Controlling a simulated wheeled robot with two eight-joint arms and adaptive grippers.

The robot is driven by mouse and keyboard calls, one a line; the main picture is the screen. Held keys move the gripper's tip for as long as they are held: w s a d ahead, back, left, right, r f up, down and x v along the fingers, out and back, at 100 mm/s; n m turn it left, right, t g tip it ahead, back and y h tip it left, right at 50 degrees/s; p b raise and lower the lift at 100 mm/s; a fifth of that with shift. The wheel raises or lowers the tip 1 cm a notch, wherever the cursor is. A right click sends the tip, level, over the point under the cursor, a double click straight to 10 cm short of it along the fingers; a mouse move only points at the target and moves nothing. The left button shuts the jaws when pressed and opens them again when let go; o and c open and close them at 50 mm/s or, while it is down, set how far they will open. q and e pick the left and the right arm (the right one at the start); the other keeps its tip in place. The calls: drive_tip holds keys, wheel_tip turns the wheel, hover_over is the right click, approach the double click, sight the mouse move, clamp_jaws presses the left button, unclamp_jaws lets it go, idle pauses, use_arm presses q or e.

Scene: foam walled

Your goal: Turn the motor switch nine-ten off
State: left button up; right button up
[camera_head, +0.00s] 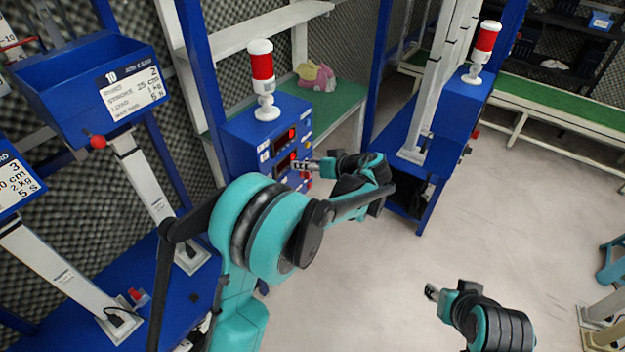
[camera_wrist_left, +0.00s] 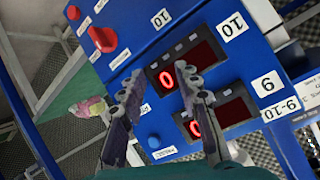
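The blue control box (camera_head: 240,135) stands at the centre of the head view. Its panel (camera_wrist_left: 130,42) fills much of the left wrist view, turned around. Two displays show a red zero, one (camera_wrist_left: 188,62) above the other (camera_wrist_left: 222,115). A label reading 9-10 (camera_wrist_left: 282,109) is at the panel's right. A large red knob (camera_wrist_left: 103,38) and a smaller red button (camera_wrist_left: 73,12) are at the upper left. I cannot tell which control is the nine-ten switch. My left gripper (camera_head: 303,165) is open and empty before the panel; its fingers (camera_wrist_left: 162,92) are spread. My right gripper (camera_head: 432,292) is away, lower right.
A red and white beacon (camera_head: 262,80) stands on the box. Another blue station with a beacon (camera_head: 482,50) is to the right. A green shelf (camera_head: 340,97) holds pink and yellow things (camera_head: 316,76). Blue tables stand at left.

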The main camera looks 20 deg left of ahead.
use_arm(q)
drive_tip(key=w+d+f+n+y+b, duration=0.1)
drive_tip(key=w+d+f+n+y, duration=0.1)
drive_tip(key=d+f+n+y, duration=0.3)
drive_tip(key=w+d+f+n+y+b, duration=0.1)
drive_tip(key=w+d+f, duration=0.15)
drive_tip(key=f, duration=0.35)
drive_tip(key=b+x, duration=0.2)
drive_tip(key=x, duration=0.6)
drive_tip(key=shift+f+t, duration=0.15)
drive_tip(key=shift+t, duration=0.25)
clamp_jaws()
